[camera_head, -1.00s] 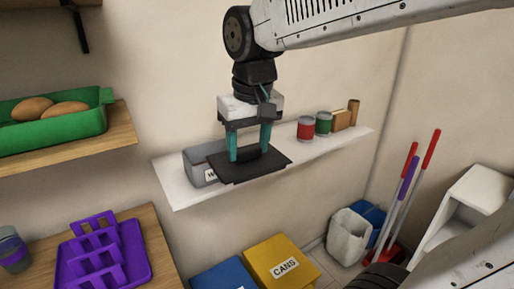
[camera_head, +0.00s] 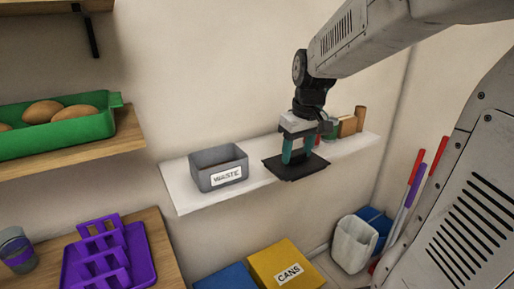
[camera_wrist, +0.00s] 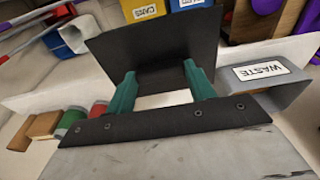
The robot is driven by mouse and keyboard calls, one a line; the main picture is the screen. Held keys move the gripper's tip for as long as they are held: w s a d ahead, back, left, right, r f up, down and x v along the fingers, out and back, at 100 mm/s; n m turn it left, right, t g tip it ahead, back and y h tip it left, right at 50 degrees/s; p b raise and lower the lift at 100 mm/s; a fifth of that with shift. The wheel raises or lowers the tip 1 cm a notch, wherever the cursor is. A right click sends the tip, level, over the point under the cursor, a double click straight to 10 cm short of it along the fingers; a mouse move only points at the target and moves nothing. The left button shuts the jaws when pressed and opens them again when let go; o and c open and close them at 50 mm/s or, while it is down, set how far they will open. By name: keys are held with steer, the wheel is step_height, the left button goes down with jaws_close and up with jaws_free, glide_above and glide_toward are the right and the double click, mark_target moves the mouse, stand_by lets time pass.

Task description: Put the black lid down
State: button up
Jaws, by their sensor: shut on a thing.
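The black lid (camera_head: 284,174) is a flat dark plate, held roughly level to the right of the grey WASTE bin (camera_head: 203,181). My gripper (camera_head: 298,156) is shut on the lid from above, with its teal fingers at the middle of it. The lid is over the white shelf (camera_head: 195,202), reaching about its front edge; I cannot tell whether it touches the shelf. The bin stands upright and open on the shelf's left part. In the wrist view the lid (camera_wrist: 150,45) spreads beyond the fingers (camera_wrist: 162,90). What the fingers grip is mostly hidden.
Red and green cans and brown blocks (camera_head: 348,126) stand close behind and right of my gripper, partly hidden. A yellow CANS bin (camera_head: 290,258) and a blue one (camera_head: 225,280) are below the shelf. The shelf between WASTE bin and lid is narrow but bare.

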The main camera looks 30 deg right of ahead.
steer(key=w+d, duration=0.1)
steer(key=w, duration=0.3)
steer(key=w+d+f, duration=0.1)
steer(key=w, duration=0.3)
steer(key=w+d, duration=0.1)
steer(key=w, duration=0.3)
steer(key=shift+d+f, duration=0.15)
steer(key=shift+f, duration=1.7)
steer(key=shift+f, duration=0.15)
steer(key=o, duration=0.9)
steer(key=shift+o, duration=0.2)
